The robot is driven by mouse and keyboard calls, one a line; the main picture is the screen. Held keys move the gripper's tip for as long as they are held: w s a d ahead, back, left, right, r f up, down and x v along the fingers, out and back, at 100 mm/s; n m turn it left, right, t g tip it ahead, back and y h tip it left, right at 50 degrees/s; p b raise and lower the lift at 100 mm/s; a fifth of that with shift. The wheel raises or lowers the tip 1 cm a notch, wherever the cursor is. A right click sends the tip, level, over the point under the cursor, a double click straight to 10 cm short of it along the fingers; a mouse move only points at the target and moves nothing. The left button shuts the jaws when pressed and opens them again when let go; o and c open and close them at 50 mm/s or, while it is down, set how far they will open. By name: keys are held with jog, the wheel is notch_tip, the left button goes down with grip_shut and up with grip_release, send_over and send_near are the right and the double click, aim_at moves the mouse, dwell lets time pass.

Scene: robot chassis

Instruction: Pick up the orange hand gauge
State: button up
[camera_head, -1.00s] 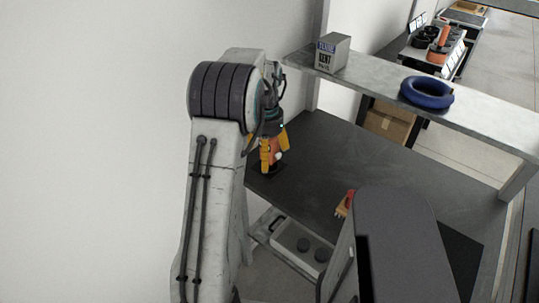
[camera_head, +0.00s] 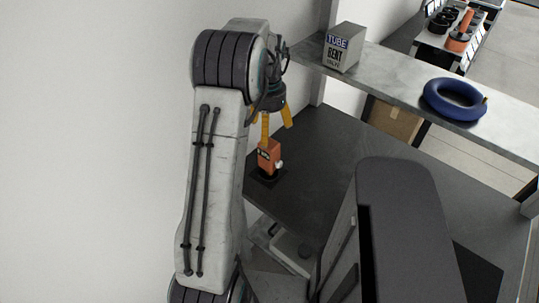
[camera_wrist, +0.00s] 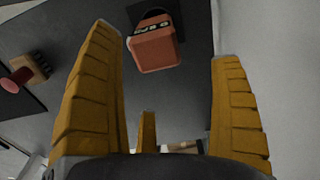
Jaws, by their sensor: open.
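The orange hand gauge (camera_head: 268,157) stands upright on a small black base on the dark tabletop, with a dark display band and a pale knob on its side. My gripper (camera_head: 277,126) hangs above it with its yellow fingers pointing down, apart and empty. In the wrist view the gauge (camera_wrist: 155,50) shows between the spread fingers, beyond their tips and nearer the top edge. No finger appears to grip it.
A raised grey shelf (camera_head: 395,75) runs behind the gripper, bearing a grey labelled box (camera_head: 343,47) and a blue ring (camera_head: 455,99). In the wrist view a red-and-wood brush-like thing (camera_wrist: 27,74) lies at the left. A white wall stands left of the arm.

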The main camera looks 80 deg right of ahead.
aim_at(269, 143)
jog(key=shift+a+f, duration=0.25)
jog(key=shift+f, duration=0.8)
jog(key=shift+f+p, duration=0.3)
jog(key=shift+f, duration=1.85)
jog(key=shift+c, duration=0.2)
jog(key=c, duration=1.3)
jog(key=shift+r, duration=0.15)
